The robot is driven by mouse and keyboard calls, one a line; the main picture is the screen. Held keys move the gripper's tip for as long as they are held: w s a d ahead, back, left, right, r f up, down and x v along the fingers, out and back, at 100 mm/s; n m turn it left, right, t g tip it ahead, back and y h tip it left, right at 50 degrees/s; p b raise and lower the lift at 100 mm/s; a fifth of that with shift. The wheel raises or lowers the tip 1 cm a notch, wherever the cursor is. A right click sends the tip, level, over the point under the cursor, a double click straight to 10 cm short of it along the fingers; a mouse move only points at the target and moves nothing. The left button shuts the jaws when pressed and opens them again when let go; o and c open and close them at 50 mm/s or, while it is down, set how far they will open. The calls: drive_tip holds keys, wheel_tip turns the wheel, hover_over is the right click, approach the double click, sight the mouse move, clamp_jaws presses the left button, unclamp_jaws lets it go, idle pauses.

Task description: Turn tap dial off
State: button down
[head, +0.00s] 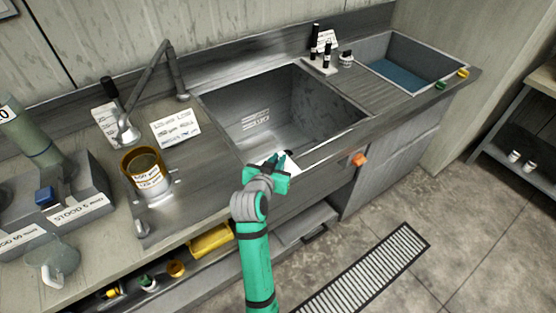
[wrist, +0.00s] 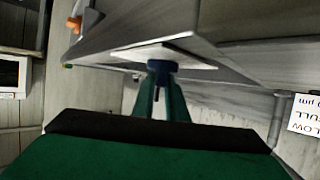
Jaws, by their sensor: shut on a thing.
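A blue tap dial (wrist: 163,66) sits on a white plate (wrist: 190,50) at the front of the sink counter. My gripper (wrist: 165,85) is shut on this dial, its two green fingers closed around it. In the head view, my gripper (head: 268,170) is at the front edge of the sink, and the white plate shows partly behind it; it hides most of the dial. An orange dial (head: 358,159) is on the counter front to the right; an orange part (wrist: 85,20) also shows at the upper left in the wrist view. A metal faucet (head: 165,62) arches left of the sink.
The sink basin (head: 300,105) is empty of objects. A basin with blue inside (head: 400,76) is at the right. A cup (head: 147,175) and a glass jug (head: 52,262) stand on the counter left. A floor grate (head: 365,270) lies below.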

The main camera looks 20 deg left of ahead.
drive_tip(key=shift+d+f, duration=0.1)
drive_tip(key=shift+f, duration=0.25)
drive_tip(key=c, duration=1.8)
unclamp_jaws()
drive_tip(key=shift+o, duration=0.2)
drive_tip(key=shift+r, duration=0.15)
drive_tip(key=v, duration=1.1)
drive_tip(key=shift+w, duration=0.1)
